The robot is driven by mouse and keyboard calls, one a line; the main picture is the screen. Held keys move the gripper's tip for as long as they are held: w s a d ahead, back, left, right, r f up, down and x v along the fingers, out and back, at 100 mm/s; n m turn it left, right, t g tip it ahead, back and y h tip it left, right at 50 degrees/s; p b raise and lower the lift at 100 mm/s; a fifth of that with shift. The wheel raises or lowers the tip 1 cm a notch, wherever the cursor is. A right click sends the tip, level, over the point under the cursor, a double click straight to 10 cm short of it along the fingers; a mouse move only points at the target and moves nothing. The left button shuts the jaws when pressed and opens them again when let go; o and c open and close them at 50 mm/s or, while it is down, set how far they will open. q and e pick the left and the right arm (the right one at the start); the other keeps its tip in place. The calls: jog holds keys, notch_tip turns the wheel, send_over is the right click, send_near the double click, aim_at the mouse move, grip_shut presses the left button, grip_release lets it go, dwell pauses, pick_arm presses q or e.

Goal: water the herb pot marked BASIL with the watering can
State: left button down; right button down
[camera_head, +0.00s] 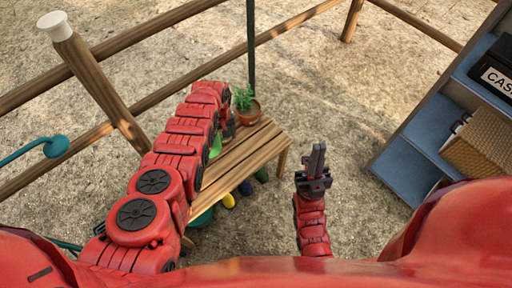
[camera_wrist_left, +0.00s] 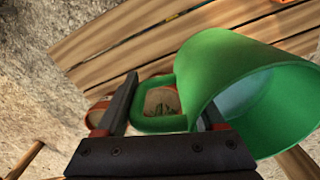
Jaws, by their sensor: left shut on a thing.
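The green watering can (camera_wrist_left: 250,85) fills the right of the left wrist view, its wide opening facing right. My left gripper (camera_wrist_left: 169,88) is shut on its looped handle. In the head view only a bit of the can (camera_head: 215,147) shows beside my left arm, over the wooden bench. A terracotta pot with a leafy green plant (camera_head: 253,115) stands at the bench's far end, close beyond my left gripper. No BASIL label is readable. Soil and small leaves show through the handle loop. My right gripper (camera_head: 316,160) is shut and empty, right of the bench.
The slatted bench (camera_head: 240,155) has bare boards towards its right side. Blue, yellow and green items (camera_head: 228,200) lie under it. A blue shelf (camera_head: 420,145) with a black box (camera_head: 497,75) and woven basket (camera_head: 480,145) stands right. A wooden fence (camera_head: 200,105) and green pole (camera_head: 251,40) are behind.

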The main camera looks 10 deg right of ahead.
pick_arm(q)
jog(key=shift+d+f, duration=0.25)
jog(key=shift+s+d+f+m+b, duration=0.1)
jog(key=shift+d+f+m+b, duration=0.1)
jog(key=shift+d+b, duration=0.25)
jog(key=shift+s+d+f+m+b, duration=0.15)
jog(key=shift+d+b, duration=0.1)
jog(key=shift+d, duration=0.25)
jog(key=shift+d+f+b, duration=0.15)
jog(key=shift+d+b, duration=0.2)
jog(key=shift+d, duration=0.25)
jog(key=shift+d, duration=0.15)
